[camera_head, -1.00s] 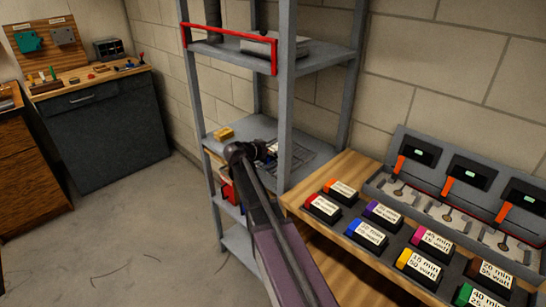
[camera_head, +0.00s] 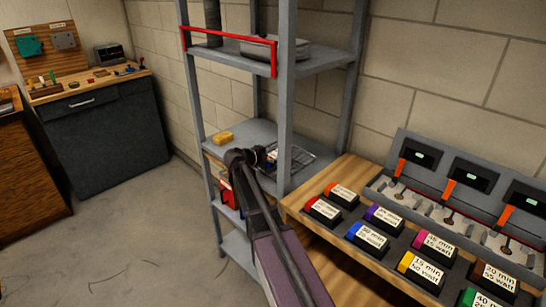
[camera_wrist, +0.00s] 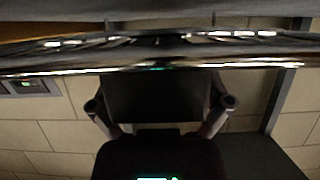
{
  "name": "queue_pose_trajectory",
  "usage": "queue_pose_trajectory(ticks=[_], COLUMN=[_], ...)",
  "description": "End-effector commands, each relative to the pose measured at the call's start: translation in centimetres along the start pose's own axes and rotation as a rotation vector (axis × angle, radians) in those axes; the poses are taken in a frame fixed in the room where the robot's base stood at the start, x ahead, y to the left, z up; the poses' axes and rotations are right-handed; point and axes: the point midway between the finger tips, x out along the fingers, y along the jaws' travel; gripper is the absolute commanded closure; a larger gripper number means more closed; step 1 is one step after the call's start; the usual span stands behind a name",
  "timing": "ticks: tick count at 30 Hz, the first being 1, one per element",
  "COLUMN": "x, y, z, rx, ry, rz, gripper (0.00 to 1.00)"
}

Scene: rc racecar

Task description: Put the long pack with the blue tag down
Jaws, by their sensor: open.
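My gripper (camera_head: 270,158) is at the middle shelf of the grey rack, beside a wire tray (camera_head: 300,158). My arm hides much of it in the head view. In the wrist view the fingers of my gripper (camera_wrist: 160,105) are spread apart, with a dark block shape (camera_wrist: 155,95) between them. I cannot tell whether this is the long pack or part of my gripper. The shiny wires of the tray (camera_wrist: 150,68) run close across that view. A blue-tagged block (camera_head: 367,238) sits among labelled blocks on the bench; I cannot tell whether it is the long pack.
The grey rack's posts (camera_head: 285,100) stand close around my arm. A yellow block (camera_head: 222,138) lies on the middle shelf, left of my gripper. The wooden bench (camera_head: 335,180) at the right holds labelled blocks and devices with orange levers (camera_head: 452,192). The floor (camera_head: 120,235) at left is clear.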

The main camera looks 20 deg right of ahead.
Motion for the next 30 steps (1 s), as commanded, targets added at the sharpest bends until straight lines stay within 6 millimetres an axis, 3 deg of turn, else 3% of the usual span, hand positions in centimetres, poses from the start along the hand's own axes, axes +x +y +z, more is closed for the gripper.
queue_pose_trajectory(ticks=[14, 20, 30], x=[-0.5, -2.8, -8.5], y=[0.0, 0.1, 0.0], z=[-0.4, -0.5, -0.5], rx=[-0.001, -0.002, -0.002], ry=[0.000, 0.000, 0.001], rz=[-0.001, -0.003, -0.003], gripper=[0.00, 0.00, 0.00])
